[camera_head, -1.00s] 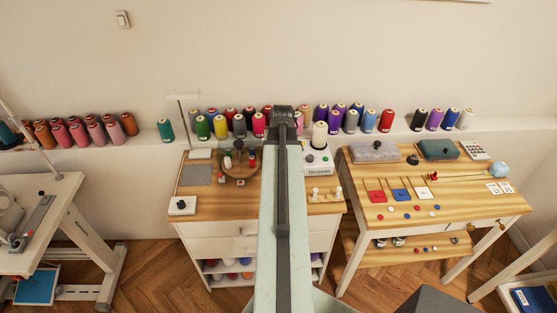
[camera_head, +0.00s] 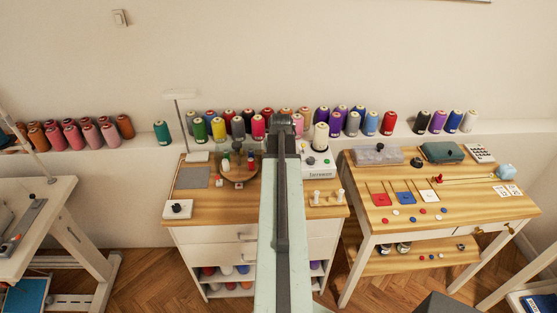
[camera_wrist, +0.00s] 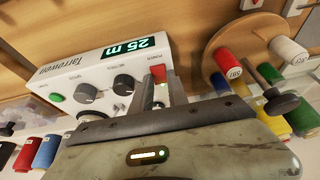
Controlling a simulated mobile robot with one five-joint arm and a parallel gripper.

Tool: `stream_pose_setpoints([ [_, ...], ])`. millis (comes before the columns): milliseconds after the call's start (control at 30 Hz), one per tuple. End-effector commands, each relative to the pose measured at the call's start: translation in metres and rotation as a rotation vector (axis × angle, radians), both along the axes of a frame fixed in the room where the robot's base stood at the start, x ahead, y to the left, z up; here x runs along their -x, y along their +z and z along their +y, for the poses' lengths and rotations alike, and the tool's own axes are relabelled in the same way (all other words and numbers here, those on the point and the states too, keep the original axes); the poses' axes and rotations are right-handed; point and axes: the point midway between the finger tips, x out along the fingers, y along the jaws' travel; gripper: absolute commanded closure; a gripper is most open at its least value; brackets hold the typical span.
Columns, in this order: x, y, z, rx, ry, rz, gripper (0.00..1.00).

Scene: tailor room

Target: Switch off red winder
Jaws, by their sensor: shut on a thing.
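The winder is a white box labelled Tarrowon (camera_wrist: 72,72), tilted in the wrist view, with a lit green display reading 25 m (camera_wrist: 141,48). It has two dark knobs, a green button (camera_wrist: 56,97) and a red power switch (camera_wrist: 158,73). My gripper (camera_wrist: 166,92) is at the switch, its fingers closed on it; the fingers hide part of the switch. In the head view the winder (camera_head: 321,172) stands on the middle cabinet, partly behind my arm, and my fingertips are hidden there.
A round wooden spool holder (camera_wrist: 245,35) with red, white and other spools is close beside the gripper in the wrist view. A row of thread cones lines the ledge behind. A second table (camera_head: 430,230) with small items stands to the right.

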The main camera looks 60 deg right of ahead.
Motion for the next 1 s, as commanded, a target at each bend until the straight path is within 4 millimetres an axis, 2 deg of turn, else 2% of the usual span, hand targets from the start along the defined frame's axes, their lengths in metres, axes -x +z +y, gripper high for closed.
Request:
stream_pose_setpoints([
  [300, -0.0064, 0.0019, -0.0074, -0.178, 0.001, 0.126, 1.0],
  [667, -0.0046, 0.0008, -0.0048, -0.201, 0.001, 0.142, 1.0],
  [700, -0.0046, 0.0007, -0.0047, -0.201, 0.001, 0.142, 0.72],
  [767, -0.0046, 0.0008, -0.0048, -0.201, 0.001, 0.142, 0.58],
  [1000, -0.0047, 0.0009, -0.0051, -0.198, 0.001, 0.142, 0.58],
])
